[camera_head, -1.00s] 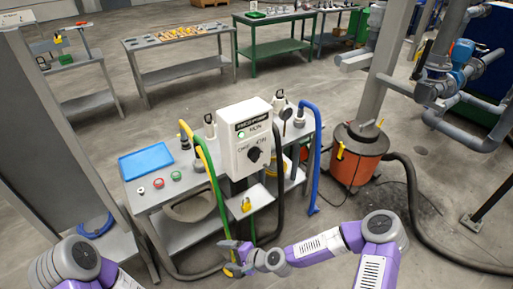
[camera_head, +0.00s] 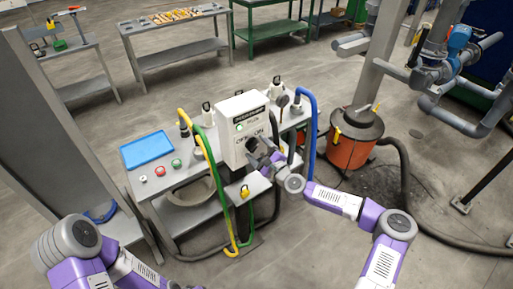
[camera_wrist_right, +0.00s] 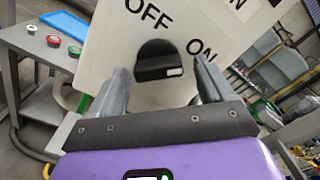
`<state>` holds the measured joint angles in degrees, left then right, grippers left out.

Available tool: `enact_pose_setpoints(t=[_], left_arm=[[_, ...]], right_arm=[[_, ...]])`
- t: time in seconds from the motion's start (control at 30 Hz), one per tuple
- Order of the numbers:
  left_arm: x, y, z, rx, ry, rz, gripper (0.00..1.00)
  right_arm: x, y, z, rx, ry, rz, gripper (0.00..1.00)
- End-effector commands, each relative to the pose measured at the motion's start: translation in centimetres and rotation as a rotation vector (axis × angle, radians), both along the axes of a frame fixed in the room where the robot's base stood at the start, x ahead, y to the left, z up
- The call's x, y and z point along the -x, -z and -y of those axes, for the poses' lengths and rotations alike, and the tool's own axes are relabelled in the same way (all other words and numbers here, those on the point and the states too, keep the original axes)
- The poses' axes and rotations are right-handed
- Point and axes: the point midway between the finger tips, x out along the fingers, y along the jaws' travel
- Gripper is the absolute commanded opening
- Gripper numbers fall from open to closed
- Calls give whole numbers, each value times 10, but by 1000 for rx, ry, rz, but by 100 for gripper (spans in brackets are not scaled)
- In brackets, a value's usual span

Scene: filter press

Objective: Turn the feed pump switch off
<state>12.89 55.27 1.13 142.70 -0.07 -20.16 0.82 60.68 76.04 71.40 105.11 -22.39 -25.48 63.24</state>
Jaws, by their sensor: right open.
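The feed pump switch box (camera_head: 228,142) is a white box with a black label and a green lamp (camera_head: 240,127), standing at the table's front. Its black rotary knob (camera_wrist_right: 160,62) shows in the right wrist view, below the printed OFF and left of ON. A white mark is at the knob's right end. My right gripper (camera_head: 258,152) is at the box front; in the right wrist view its open fingers (camera_wrist_right: 163,85) stand either side of the knob, with visible gaps. The gripper mostly hides the knob in the head view. My left gripper is out of view.
The grey table (camera_head: 150,200) holds a blue tray (camera_head: 147,150), a red button (camera_head: 177,164) and a green button (camera_head: 197,152). Yellow, green and blue hoses (camera_head: 313,130) flank the box. A yellow padlock (camera_head: 244,191) is below it. An orange drum (camera_head: 350,150) stands right.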

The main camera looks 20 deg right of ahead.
Motion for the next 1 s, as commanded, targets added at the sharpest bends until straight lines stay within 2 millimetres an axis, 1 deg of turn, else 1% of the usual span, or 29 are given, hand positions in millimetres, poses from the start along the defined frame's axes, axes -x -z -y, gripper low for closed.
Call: enact_pose_setpoints(t=[0.03,0.13,0.4,0.73,1.0], left_arm=[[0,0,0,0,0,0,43],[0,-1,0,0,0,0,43],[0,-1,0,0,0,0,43],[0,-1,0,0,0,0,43],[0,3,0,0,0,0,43]], right_arm=[[-4,0,-2,0,-1,0,81],[-8,0,-4,1,-1,-1,81],[-9,0,-4,2,-1,-1,81],[-9,0,-4,2,-1,-1,30],[-9,1,-4,28,-2,10,30]])
